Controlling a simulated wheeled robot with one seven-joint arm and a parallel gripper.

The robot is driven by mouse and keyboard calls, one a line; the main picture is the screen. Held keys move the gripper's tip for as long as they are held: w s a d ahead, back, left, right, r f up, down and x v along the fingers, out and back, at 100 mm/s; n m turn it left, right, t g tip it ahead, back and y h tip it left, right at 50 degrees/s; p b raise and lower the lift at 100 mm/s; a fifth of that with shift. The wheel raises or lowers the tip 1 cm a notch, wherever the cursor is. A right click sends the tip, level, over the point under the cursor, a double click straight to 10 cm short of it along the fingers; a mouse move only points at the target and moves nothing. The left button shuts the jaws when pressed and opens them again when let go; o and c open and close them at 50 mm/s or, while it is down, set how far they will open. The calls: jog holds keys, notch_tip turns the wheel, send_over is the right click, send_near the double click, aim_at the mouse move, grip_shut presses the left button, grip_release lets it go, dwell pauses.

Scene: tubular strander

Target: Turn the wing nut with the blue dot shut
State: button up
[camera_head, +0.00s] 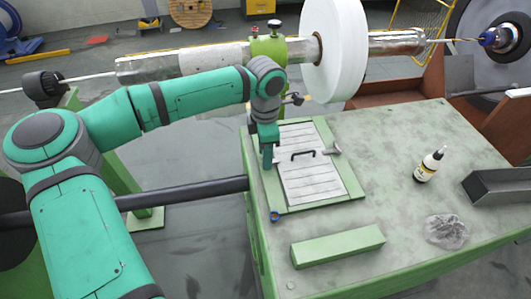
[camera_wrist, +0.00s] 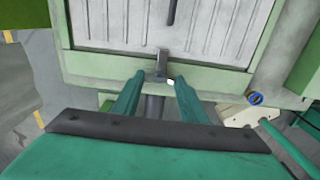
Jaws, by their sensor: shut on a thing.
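My gripper (camera_head: 267,160) reaches down at the left edge of the white slatted panel (camera_head: 300,184). In the wrist view, my gripper (camera_wrist: 160,76) has its two green fingers on either side of a grey wing nut (camera_wrist: 161,62) at the panel's edge, and is shut on it. A small pale dot shows beside this nut; I see no blue on it. In the head view my gripper hides this nut. Another grey wing nut (camera_head: 333,149) is at the panel's right edge; its dot colour is too small to tell. The panel lies flat in its green frame (camera_head: 352,184).
The panel has a black handle (camera_head: 303,154). A blue ring-like piece (camera_head: 275,216) is near the frame's front left corner. A white reel (camera_head: 333,50) stands behind.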

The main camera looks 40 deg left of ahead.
jog(key=o, duration=1)
jog(key=shift+o, duration=0.2)
jog(key=shift+r, duration=0.1)
notch_tip(320, 180, up, 11)
jog(key=shift+f, duration=0.2)
